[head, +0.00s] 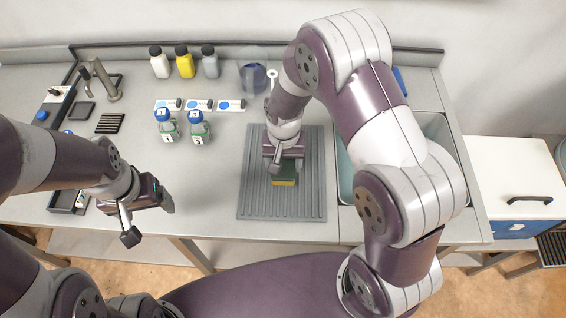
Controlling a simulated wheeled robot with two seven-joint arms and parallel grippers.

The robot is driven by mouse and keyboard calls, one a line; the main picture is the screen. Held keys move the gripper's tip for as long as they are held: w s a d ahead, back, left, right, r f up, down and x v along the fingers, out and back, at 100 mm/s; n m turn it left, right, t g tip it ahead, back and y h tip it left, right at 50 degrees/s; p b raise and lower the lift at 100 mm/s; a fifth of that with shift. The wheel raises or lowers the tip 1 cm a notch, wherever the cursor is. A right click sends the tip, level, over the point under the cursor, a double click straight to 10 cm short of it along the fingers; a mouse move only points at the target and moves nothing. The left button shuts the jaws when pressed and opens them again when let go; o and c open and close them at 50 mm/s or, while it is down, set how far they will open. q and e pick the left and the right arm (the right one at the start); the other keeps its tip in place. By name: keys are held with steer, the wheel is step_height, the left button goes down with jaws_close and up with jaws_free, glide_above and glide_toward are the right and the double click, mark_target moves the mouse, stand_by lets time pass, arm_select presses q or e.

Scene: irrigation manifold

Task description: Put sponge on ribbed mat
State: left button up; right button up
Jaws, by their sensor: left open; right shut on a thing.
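The sponge (284,181), yellow with a dark green layer, is over the middle of the mat. My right gripper (284,168) reaches down from above and is shut on the sponge, covering part of it. I cannot tell whether the sponge touches the mat. My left gripper (148,222) is open and empty at the front left of the bench, well apart from the mat.
Two numbered bottles with blue caps (198,130) stand left of the mat. Several bottles (184,62) line the back, with labelled cards before them. A sink basin (430,130) is to the right, partly behind my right arm. Bench between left gripper and mat is clear.

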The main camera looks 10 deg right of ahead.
mark_target(283, 168)
steer(key=shift+w+d+f, duration=0.1)
steer(key=shift+w+f, duration=0.3)
steer(key=shift+w, duration=0.35)
steer(key=f, duration=0.3)
steer(key=shift+s+f+p, duration=0.25)
steer(key=shift+f+p, duration=0.05)
steer(key=shift+p, duration=0.1)
steer(key=shift+f, duration=0.15)
arm_select(q)
steer(key=shift+w+r, duration=0.1)
steer(key=shift+r, duration=0.35)
arm_select(e)
steer(key=shift+w, duration=0.15)
steer(key=shift+f, duration=0.2)
steer(key=o, duration=1.2)
steer(key=shift+r, duration=0.15)
